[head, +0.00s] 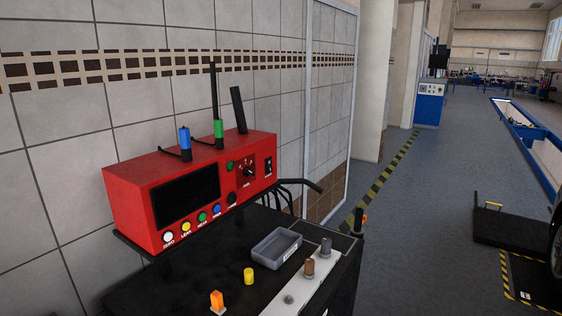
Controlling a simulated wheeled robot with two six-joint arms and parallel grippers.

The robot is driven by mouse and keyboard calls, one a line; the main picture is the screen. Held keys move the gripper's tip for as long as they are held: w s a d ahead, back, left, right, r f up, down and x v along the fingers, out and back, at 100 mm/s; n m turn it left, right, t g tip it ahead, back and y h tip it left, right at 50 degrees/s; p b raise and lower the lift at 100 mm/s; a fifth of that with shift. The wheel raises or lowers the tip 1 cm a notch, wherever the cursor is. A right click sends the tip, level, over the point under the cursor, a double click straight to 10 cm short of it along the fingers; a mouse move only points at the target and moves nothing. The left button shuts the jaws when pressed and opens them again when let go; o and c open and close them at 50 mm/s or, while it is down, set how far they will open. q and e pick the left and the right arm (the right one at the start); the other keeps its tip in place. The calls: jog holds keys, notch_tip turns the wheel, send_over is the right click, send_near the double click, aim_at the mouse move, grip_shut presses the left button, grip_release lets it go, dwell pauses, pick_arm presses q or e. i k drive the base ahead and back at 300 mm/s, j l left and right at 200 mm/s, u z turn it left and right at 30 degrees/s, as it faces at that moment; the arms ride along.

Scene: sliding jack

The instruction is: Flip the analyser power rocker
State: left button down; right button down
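The red analyser (131,204) stands on a black cart at the left, in front of a tiled wall. Its black power rocker (268,166) is at the right end of the front panel, beside a round dial (249,170). The rocker is too small to tell which way it is tipped. A green round indicator or button (230,165) is left of the dial. The dark screen (186,195) fills the left part of the panel, with a row of coloured buttons below it. Neither of my grippers is in view.
A grey tray (277,249) sits on the cart top (215,262). Near it are a yellow cap (249,276), an orange piece (217,300), a brown cylinder (309,267) and a grey cylinder (326,247). Black hoses bend out right of the analyser.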

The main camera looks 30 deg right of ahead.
aim_at(269, 163)
jog(key=i+l, duration=0.1)
jog(key=l, duration=0.35)
jog(key=i+l, duration=0.1)
jog(key=l, duration=0.3)
jog(key=i+l, duration=0.15)
jog(key=l, duration=0.3)
jog(key=i+l, duration=0.1)
jog(key=l, duration=0.35)
jog(key=i+l, duration=0.1)
jog(key=l, duration=0.3)
